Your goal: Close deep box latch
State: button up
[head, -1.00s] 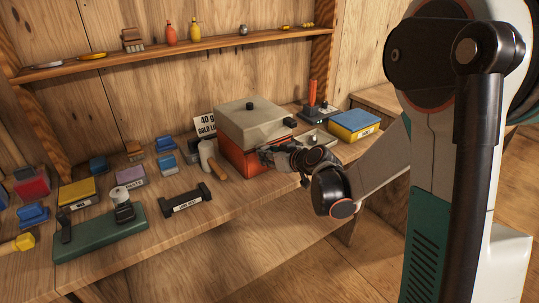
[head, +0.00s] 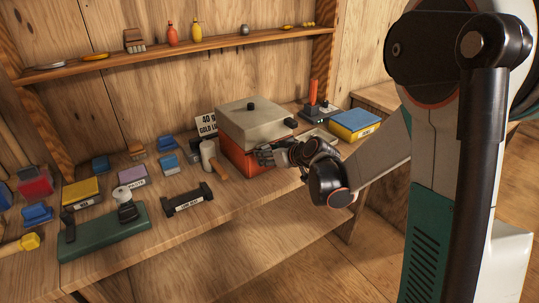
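The deep box has an orange-red body (head: 234,157) and a grey lid (head: 248,120) with a dark knob on top. It stands on the workbench at the middle of the head view, and its lid is down on the body. My gripper (head: 262,157) is at the box's front face, near its right part. The gripper and wrist cover part of that face, and the latch cannot be made out. I cannot tell whether the fingers touch the box, nor how far apart they are.
A mallet (head: 209,156) stands close to the box's left. A black holder (head: 188,199) and a green tool base (head: 104,231) lie on the bench's left front. A blue and yellow box (head: 355,124) is to the right. A shelf (head: 180,50) runs above.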

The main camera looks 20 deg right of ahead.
jog(key=v, duration=1.2)
jog(key=shift+d, duration=0.1)
